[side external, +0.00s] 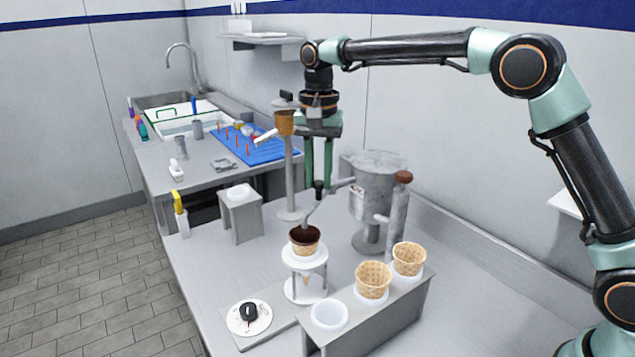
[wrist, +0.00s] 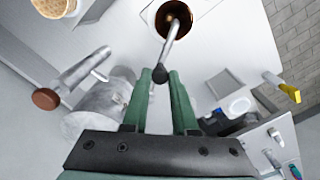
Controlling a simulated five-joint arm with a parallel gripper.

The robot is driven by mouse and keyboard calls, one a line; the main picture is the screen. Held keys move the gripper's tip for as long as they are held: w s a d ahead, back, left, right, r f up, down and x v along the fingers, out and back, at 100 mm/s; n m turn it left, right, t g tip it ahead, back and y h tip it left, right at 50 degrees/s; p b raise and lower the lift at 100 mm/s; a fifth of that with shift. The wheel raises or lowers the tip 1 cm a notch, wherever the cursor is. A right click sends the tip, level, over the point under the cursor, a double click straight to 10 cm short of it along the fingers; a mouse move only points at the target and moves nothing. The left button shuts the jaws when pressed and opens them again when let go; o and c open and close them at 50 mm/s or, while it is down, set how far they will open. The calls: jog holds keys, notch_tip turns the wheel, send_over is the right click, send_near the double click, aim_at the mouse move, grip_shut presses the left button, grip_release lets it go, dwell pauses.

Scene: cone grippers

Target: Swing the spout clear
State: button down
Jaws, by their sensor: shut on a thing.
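The thin grey spout (side external: 322,199) runs from the metal vessel (side external: 377,205) and bends down over a cone (side external: 305,240) with a dark inside, held in a white ring stand (side external: 305,257). In the wrist view the spout (wrist: 172,38) still points into the cone's dark mouth (wrist: 181,14). My gripper (side external: 318,186) comes straight down and is shut on the spout's black knob, which shows between the green fingertips in the wrist view (wrist: 160,76). The spout's joint at the vessel is partly hidden by my fingers in the wrist view.
A brown-knobbed lever (side external: 402,178) stands right of the vessel. Two empty waffle cones (side external: 373,279) sit in the front rack (side external: 382,325). A dial (side external: 249,315) lies front left. A tall post with a brown cup (side external: 285,123) stands close left of my gripper.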

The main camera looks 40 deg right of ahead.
jog(key=shift+s+d+n, duration=0.1)
jog(key=shift+n, duration=0.2)
jog(key=s+d+n, duration=0.2)
jog(key=d+n, duration=0.5)
jog(key=n, duration=0.9)
jog(key=shift+d, duration=0.25)
dwell(0.4)
jog(key=shift+r+n, duration=0.1)
jog(key=shift+n, duration=0.2)
jog(key=c, duration=0.7)
grip_release()
jog(key=shift+s, duration=0.1)
notch_tip(320, 180, up, 12)
